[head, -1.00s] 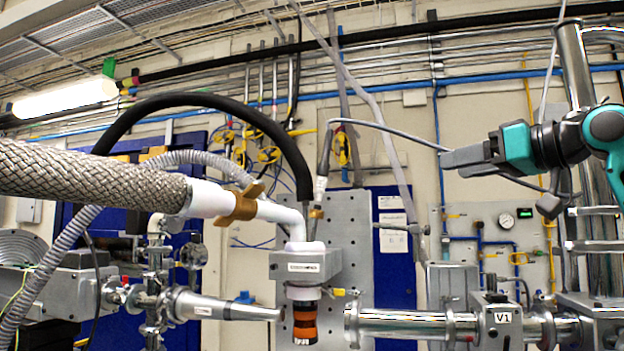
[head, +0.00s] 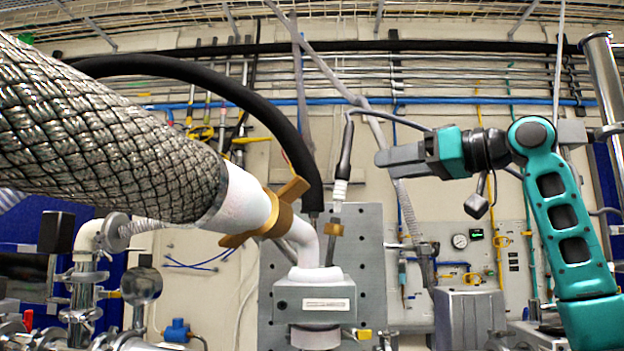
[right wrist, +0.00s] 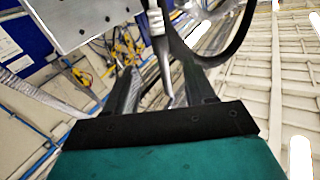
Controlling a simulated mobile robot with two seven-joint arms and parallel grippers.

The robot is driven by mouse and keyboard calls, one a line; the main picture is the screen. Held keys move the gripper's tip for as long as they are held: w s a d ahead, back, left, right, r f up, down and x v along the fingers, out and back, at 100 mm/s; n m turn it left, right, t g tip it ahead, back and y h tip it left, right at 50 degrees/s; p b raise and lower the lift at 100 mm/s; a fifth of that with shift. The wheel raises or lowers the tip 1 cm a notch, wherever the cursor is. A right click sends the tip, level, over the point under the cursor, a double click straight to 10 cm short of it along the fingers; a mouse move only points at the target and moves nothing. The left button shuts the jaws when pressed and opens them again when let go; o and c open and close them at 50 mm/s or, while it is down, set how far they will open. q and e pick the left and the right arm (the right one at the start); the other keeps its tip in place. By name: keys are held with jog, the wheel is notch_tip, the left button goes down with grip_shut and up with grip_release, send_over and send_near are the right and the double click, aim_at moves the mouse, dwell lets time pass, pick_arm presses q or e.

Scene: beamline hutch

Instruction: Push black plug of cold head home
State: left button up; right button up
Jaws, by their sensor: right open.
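The cold head (head: 315,302) is a grey block with a white label and a white rounded top, low in the middle of the head view. The black plug (head: 346,150) stands upright above its right side, with a thin grey cable from its top. Below it are a white collar (head: 340,190) and a brass-coloured fitting (head: 333,230). I cannot tell whether the plug is fully seated. My right gripper (head: 380,160) is apart from the plug, to its right. In the right wrist view its dark fingers (right wrist: 165,85) are open, with a slim grey stem visible between them. My left gripper is out of view.
A thick braided hose (head: 100,130) fills the left and joins a white pipe with a brass clamp (head: 270,212). A black hose (head: 240,95) arches down close left of the plug. A grey perforated plate (head: 365,265) stands behind.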

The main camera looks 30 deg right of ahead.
aim_at(339, 172)
jog(key=p+x, duration=0.2)
jog(key=x, duration=0.9)
jog(key=shift+w+a, duration=0.15)
jog(key=shift+w, duration=0.1)
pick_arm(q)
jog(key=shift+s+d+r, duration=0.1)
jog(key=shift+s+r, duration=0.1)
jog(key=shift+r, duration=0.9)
pick_arm(e)
jog(key=shift+w+a, duration=0.25)
jog(key=shift+w, duration=0.25)
